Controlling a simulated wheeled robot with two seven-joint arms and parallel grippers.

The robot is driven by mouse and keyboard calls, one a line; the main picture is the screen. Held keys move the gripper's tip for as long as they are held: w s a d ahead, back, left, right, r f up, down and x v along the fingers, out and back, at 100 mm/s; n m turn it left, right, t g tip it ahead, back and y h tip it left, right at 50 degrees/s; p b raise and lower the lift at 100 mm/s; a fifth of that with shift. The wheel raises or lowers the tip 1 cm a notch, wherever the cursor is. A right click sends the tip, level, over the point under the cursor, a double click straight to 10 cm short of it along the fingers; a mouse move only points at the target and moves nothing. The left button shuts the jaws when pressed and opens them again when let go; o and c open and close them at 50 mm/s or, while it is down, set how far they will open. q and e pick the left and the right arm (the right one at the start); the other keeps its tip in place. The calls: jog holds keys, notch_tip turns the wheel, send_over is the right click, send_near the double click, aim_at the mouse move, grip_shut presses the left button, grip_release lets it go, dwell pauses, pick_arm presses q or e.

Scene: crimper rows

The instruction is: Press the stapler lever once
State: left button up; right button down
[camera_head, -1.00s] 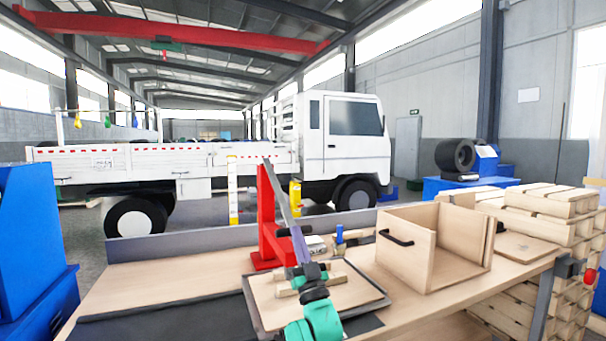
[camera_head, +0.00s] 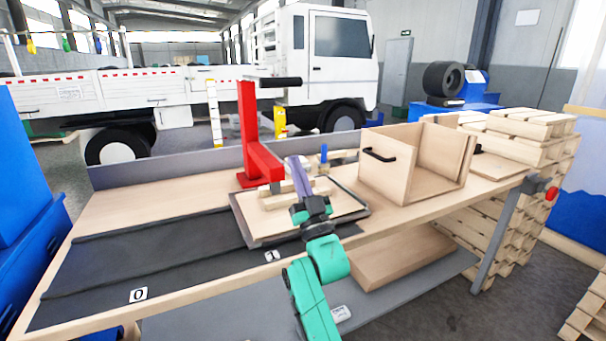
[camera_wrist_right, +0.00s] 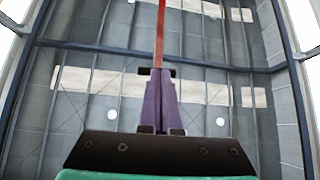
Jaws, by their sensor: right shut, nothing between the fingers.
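The stapler (camera_head: 250,130) is a red upright post with a red arm at its foot, on the workbench. Its lever (camera_head: 280,82) shows as a black handle level with the top of the post. My right gripper (camera_head: 291,160) is shut and empty, its purple fingers pointing up in front of the stapler's foot, well below the handle. In the right wrist view the shut purple fingers (camera_wrist_right: 158,74) point at the ceiling, with a thin red post (camera_wrist_right: 160,35) beyond them. My left gripper is not in view.
A wooden board (camera_head: 345,212) with wooden slats lies below the stapler. An open wooden box (camera_head: 385,175) with a black handle stands to the right. A small blue item (camera_head: 324,153) stands behind.

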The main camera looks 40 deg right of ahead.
jog(key=s, duration=0.1)
jog(key=s+a, duration=0.1)
jog(key=s, duration=0.1)
jog(key=shift+s+a, duration=0.1)
jog(key=shift+s, duration=0.1)
dwell(0.8)
